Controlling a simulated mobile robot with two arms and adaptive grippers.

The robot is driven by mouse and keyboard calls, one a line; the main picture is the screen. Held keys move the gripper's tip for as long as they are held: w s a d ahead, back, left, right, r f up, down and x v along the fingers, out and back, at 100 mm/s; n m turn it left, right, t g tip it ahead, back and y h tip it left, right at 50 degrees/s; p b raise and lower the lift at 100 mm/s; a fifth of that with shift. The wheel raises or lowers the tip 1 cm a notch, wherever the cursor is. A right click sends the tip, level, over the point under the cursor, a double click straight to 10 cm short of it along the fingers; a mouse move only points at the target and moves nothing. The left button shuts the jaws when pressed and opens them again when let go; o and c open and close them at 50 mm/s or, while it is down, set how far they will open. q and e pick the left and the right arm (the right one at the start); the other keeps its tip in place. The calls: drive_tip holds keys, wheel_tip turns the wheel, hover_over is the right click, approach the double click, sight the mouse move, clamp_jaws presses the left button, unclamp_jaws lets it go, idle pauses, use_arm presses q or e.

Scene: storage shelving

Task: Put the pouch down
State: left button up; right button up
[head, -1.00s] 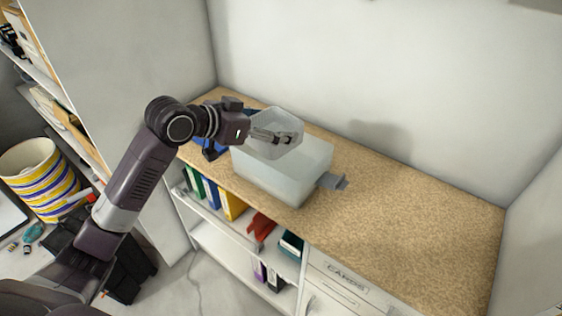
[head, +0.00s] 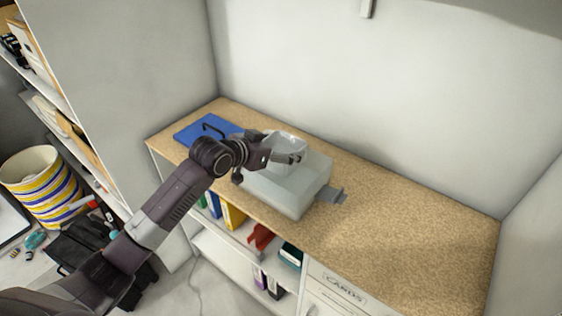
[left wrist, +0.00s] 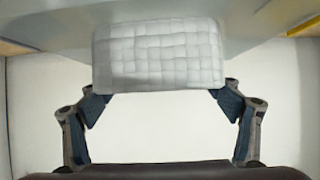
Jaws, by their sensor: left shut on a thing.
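The pouch (head: 286,143) is a pale, whitish thing held over the translucent storage box (head: 290,195) on the wood-patterned counter. In the left wrist view the pouch (left wrist: 160,54) shows a white, quilted face between the two fingers. My left gripper (head: 290,157) is shut on it. The pouch overlaps the top of the box in the head view; I cannot tell whether it touches the box. My left gripper's fingers (left wrist: 162,97) press at its two lower corners in the wrist view. My right gripper is not in view.
A blue folder (head: 205,130) lies at the counter's back left, beside my arm. The counter (head: 410,215) is clear to the right. Walls stand behind and at the right. Binders (head: 232,215) fill the shelf below.

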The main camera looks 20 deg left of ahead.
use_arm(q)
wheel_tip(320, 180, down, 6)
drive_tip(key=shift+f+p, duration=0.2)
drive_tip(key=shift+p, duration=0.3)
drive_tip(key=shift+f, duration=0.3)
drive_tip(key=shift+f, duration=0.1)
drive_tip(key=o, duration=0.9)
drive_tip(key=shift+b+v, duration=1.1)
drive_tip(key=shift+v, duration=5)
drive_tip(key=shift+w, duration=0.1)
